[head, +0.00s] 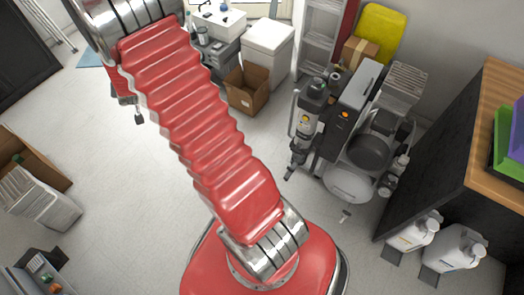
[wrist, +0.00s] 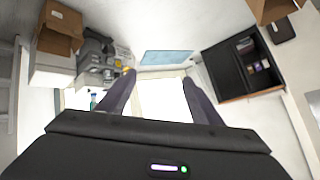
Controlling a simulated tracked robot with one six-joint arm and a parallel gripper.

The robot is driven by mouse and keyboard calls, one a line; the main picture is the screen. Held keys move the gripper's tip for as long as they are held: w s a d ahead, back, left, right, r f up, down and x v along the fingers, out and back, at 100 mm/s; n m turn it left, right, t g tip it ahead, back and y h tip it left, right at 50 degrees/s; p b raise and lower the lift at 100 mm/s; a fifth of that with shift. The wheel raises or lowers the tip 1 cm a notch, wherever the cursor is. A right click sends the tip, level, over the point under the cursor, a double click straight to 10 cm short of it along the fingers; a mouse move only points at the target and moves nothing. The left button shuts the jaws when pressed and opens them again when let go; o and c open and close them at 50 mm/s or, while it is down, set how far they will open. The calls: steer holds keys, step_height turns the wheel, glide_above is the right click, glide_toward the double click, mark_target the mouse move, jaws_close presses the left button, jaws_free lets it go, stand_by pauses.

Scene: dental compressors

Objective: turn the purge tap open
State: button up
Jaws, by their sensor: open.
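The compressor (head: 347,184) stands on the floor right of centre in the head view, with a pale rounded tank and a dark round part on top. A small light fitting (head: 345,214) sticks out low at the tank's front; it may be the purge tap, but it is too small to tell its handle position. In the wrist view my gripper (wrist: 158,78) is open, its two dark fingers apart with nothing between them. It points at the room, away from the compressor, and no tap shows there. In the head view my arm rises to the upper left, well away from the compressor.
A dark cabinet with a wooden top (head: 500,90) stands right of the compressor, with white jugs (head: 455,248) by its foot. An open cardboard box (head: 246,92) and a white cabinet (head: 268,50) stand behind. The floor in front of the tank is clear.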

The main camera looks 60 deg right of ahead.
mark_target(296, 150)
steer(key=s+d+f+m+g+h, duration=0.25)
steer(key=s+d+f, duration=0.25)
steer(key=d+f, duration=0.5)
steer(key=s+d+f+m+g+h, duration=0.1)
steer(key=s+d+f+m+h, duration=0.25)
steer(key=d+f, duration=0.6)
steer(key=s+d+f+m+g+h, duration=0.1)
steer(key=s+d+f+g+h, duration=0.15)
steer(key=s+f, duration=1.15)
steer(key=s+a+f+g+h, duration=0.1)
steer(key=s+a+f, duration=0.2)
steer(key=s, duration=0.6)
steer(key=s+a+f+g+h, duration=0.2)
steer(key=s+f, duration=0.2)
steer(key=s, duration=0.5)
steer(key=s+a+f+m+g+h, duration=0.1)
steer(key=s+a+f, duration=0.2)
steer(key=s, duration=0.6)
steer(key=shift+a+f+h, duration=0.3)
steer(key=shift+f+h, duration=0.05)
steer(key=shift+f, duration=0.35)
steer(key=shift+d, duration=0.1)
steer(key=s+d, duration=0.1)
steer(key=d, duration=1.2)
steer(key=shift+s+d, duration=0.15)
steer(key=shift+d, duration=0.15)
